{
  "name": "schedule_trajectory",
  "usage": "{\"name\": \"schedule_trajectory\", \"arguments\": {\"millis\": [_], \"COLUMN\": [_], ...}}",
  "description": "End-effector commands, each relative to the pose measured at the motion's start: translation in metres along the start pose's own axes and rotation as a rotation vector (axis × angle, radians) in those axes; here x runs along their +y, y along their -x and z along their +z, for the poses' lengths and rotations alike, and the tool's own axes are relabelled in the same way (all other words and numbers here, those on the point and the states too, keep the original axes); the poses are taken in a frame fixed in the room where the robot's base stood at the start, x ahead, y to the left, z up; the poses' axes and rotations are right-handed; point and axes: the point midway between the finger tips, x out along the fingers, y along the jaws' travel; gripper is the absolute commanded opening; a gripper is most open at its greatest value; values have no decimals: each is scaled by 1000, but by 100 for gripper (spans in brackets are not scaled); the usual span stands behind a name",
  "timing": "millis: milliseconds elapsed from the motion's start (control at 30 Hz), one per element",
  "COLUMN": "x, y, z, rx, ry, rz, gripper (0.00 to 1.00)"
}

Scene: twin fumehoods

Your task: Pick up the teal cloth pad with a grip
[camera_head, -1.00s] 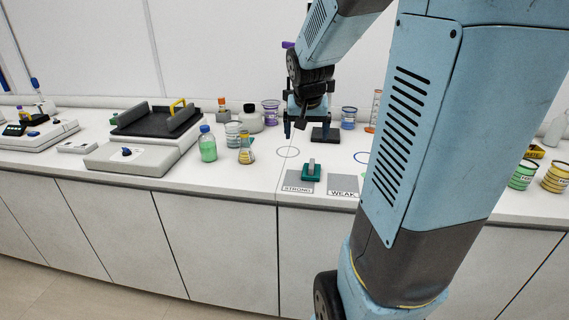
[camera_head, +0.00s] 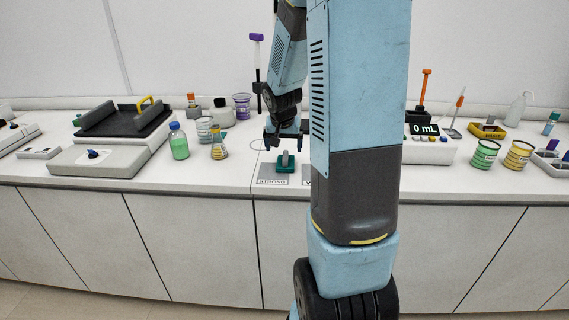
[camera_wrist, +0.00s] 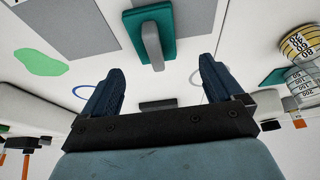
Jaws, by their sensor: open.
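The teal cloth pad (camera_head: 279,168) lies on the white bench, on a grey square (camera_head: 271,181) labelled STRONG. A grey upright grip (camera_head: 285,158) stands on the pad. In the wrist view the pad (camera_wrist: 169,33) and its grip (camera_wrist: 152,44) are at the top, just beyond the fingertips and roughly centred between them. My gripper (camera_head: 284,142) is open and empty, a little above and behind the pad in the head view. Its two dark blue fingers also show in the wrist view (camera_wrist: 161,70), apart, with neither seen touching the pad.
A flask (camera_head: 219,150) of yellow liquid and a green bottle (camera_head: 179,143) stand left of the pad. A balance-like device reading 0 mL (camera_head: 428,148) and labelled beakers (camera_head: 484,155) stand right. My arm hides part of the bench, including most of the second grey square.

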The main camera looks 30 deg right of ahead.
Motion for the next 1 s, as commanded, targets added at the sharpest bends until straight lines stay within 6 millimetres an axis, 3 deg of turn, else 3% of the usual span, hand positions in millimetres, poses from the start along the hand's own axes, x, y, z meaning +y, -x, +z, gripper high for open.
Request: {"name": "schedule_trajectory", "arguments": {"millis": [233,600,900,1000], "x": [1,4,5,5], "y": [-13,-54,-57,-57], "z": [2,6,5,5], "rx": [-2,0,1,1], "ry": [1,1,0,0], "rz": [1,0,0,0], "gripper": [94,94,94,86]}}
